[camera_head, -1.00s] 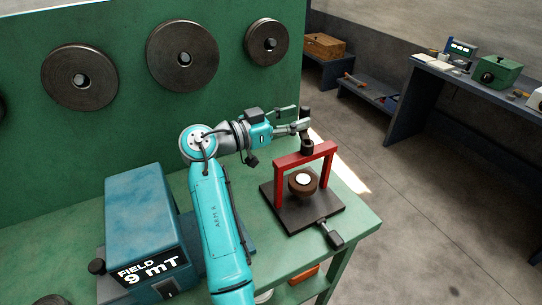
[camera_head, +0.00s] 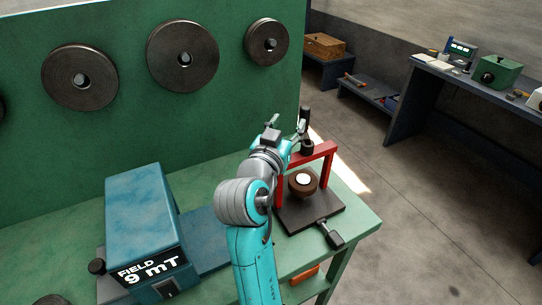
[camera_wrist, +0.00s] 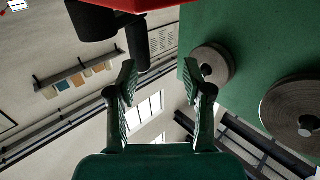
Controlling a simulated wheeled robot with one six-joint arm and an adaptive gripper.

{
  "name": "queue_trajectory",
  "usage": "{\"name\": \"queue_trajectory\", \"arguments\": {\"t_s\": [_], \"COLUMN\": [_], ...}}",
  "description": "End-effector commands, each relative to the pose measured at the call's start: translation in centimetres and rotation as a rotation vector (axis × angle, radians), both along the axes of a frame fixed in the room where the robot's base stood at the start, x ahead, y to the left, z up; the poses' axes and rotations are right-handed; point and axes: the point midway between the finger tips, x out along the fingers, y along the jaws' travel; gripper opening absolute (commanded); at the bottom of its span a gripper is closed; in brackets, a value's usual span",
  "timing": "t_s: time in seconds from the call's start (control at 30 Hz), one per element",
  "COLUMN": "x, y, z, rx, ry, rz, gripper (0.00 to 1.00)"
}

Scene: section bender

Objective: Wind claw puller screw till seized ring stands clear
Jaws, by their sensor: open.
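The claw puller's red frame (camera_head: 322,151) stands on a dark base plate (camera_head: 312,215) at the bench's right end. A brown ring (camera_head: 293,188) sits under the crossbar around a pale-topped post. The black screw head (camera_head: 307,147) is above the crossbar, with an upright dark handle (camera_head: 304,115) beside my gripper (camera_head: 287,127). In the wrist view my gripper (camera_wrist: 160,82) has its two green fingers apart with nothing between them. A dark cylindrical part of the puller (camera_wrist: 137,42) is just beyond the left finger, and the red frame (camera_wrist: 160,3) crosses the top. Contact cannot be told.
A blue field box (camera_head: 145,215) stands left on the green bench. Dark discs (camera_head: 182,57) hang on the green panel behind. A black-handled lever (camera_head: 333,237) sticks out from the base plate's front. A side bench (camera_head: 400,105) is at the right, with open floor between.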

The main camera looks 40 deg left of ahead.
Motion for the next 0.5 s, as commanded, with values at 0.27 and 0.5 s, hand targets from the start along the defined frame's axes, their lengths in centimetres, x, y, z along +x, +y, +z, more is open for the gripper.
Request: {"name": "queue_trajectory", "arguments": {"t_s": [0.27,0.5], "x": [-3.7,-7.3], "y": [-1.4,-2.8], "z": [-0.1,0.0], "rx": [0.0,0.0], "ry": [0.0,0.001], "rz": [0.039,0.037], "gripper": [0.5,0.5]}}
